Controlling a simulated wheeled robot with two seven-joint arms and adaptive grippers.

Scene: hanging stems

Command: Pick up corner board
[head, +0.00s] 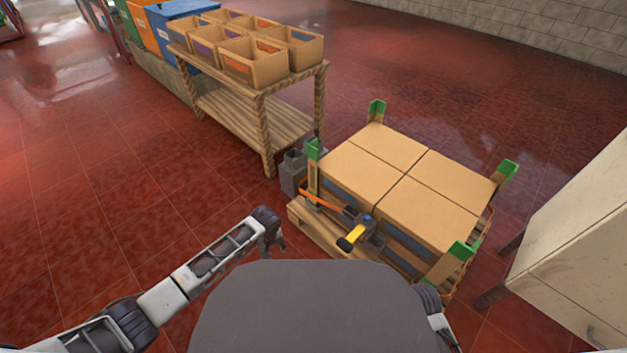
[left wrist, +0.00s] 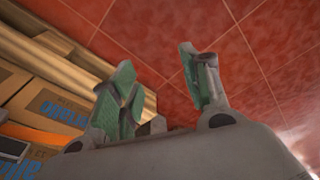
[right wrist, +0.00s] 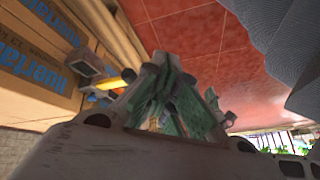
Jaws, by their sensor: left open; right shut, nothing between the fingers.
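Upright corner boards with green tops stand at the corners of a carton stack on a pallet in the head view: near left (head: 313,152), far (head: 377,110), right (head: 507,172) and near right (head: 463,251). My left gripper (head: 274,247) is open and empty, left of the pallet's near side and apart from the boards. Its green-padded fingers (left wrist: 158,75) are spread over red floor in the left wrist view. My right gripper (right wrist: 185,95) is shut and empty in the right wrist view; my own body hides it in the head view.
The cartons (head: 405,180) sit on the wooden pallet (head: 315,232). A yellow-handled tool (head: 353,235) and an orange strap (head: 325,203) are at its near side. Grey blocks (head: 292,173) stand by a wooden rack (head: 255,110) with open bins. A pale cabinet (head: 575,250) stands right. Floor at left is clear.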

